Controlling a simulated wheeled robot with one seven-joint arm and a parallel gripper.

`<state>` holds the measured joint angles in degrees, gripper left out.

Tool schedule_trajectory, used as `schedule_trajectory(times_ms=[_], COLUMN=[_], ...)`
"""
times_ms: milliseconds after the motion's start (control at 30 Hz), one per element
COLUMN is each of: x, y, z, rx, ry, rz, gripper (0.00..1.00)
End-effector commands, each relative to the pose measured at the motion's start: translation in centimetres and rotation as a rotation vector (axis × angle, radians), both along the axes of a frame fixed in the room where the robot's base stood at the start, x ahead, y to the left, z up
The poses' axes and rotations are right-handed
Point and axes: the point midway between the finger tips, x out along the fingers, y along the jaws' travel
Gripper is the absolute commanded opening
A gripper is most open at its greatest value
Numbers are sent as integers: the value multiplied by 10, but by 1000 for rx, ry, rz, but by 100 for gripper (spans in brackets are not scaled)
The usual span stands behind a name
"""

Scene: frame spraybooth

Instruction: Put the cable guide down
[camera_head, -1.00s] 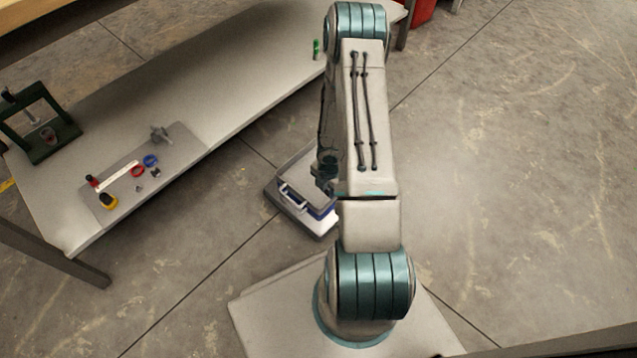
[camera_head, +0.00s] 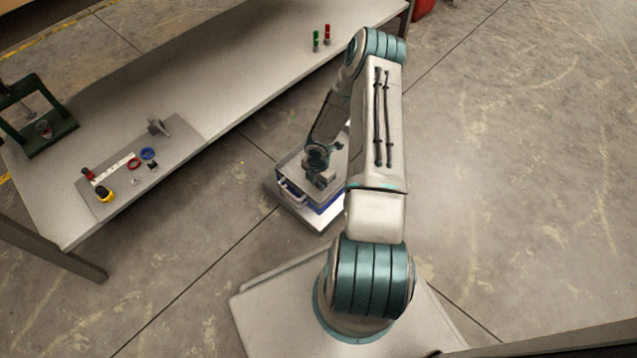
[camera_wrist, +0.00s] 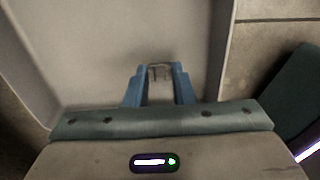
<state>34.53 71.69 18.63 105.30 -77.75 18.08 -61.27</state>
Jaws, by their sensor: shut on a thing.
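My gripper (camera_wrist: 159,78) shows in the wrist view with its two blue fingers close together. It is shut on a small grey piece, the cable guide (camera_wrist: 158,71), of which only a thin part shows between the fingertips. Beyond them is a broad, pale grey surface with raised edges. In the head view my arm reaches down over a pale and blue box (camera_head: 291,190) on the floor. The held piece cannot be made out there, and my arm hides part of the box.
A long grey table (camera_head: 235,85) stands at the left. On it are a grey mat (camera_head: 185,142) with several small parts, a dark green press frame (camera_head: 38,125), and a green bottle (camera_head: 316,42) beside a red one (camera_head: 327,35). Open concrete floor lies at the right.

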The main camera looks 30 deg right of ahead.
Motion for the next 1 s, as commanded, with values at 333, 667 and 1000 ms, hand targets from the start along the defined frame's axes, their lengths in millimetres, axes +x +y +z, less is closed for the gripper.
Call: schedule_trajectory(times_ms=[333, 667, 1000], x=[0, 0, 0], y=[0, 0, 0], z=[-2, 5, 76], rx=[0, 0, -1], ry=[0, -1, -1], rz=[1, 0, 0], gripper=[44, 44, 44])
